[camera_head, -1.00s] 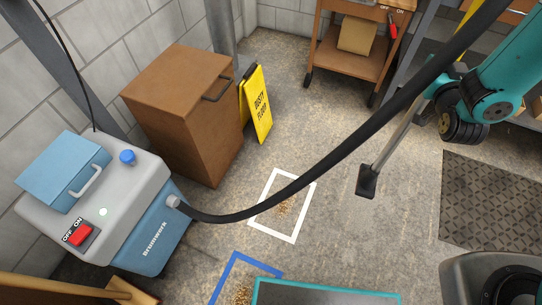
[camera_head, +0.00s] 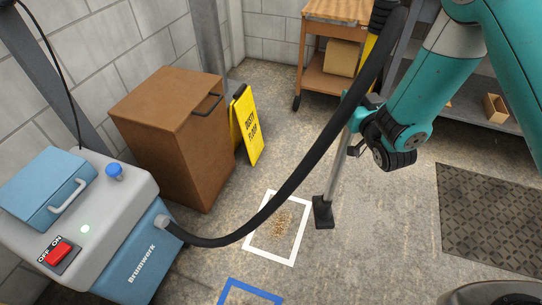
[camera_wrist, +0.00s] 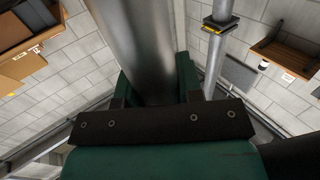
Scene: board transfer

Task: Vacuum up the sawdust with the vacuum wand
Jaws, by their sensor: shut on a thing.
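The vacuum wand is a metal tube (camera_head: 337,165) with a black nozzle (camera_head: 323,212) at its foot. My gripper (camera_head: 353,117) is shut around the tube, which also fills the upper middle of the wrist view (camera_wrist: 138,45) between my green fingers. The nozzle is at or just above the floor, right of the white floor frame (camera_head: 269,257). Loose sawdust (camera_head: 281,224) lies inside that frame. A black hose (camera_head: 290,183) runs from the wand to the blue-grey vacuum (camera_head: 140,262), which has a red switch (camera_head: 59,254) and a green light (camera_head: 85,229).
A blue floor frame (camera_head: 250,291) is cut off at the bottom; its inside is mostly out of view. A brown cabinet (camera_head: 165,145) and yellow sign (camera_head: 248,125) stand behind. A dark mat (camera_head: 490,215) lies right. The concrete floor around the nozzle is clear.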

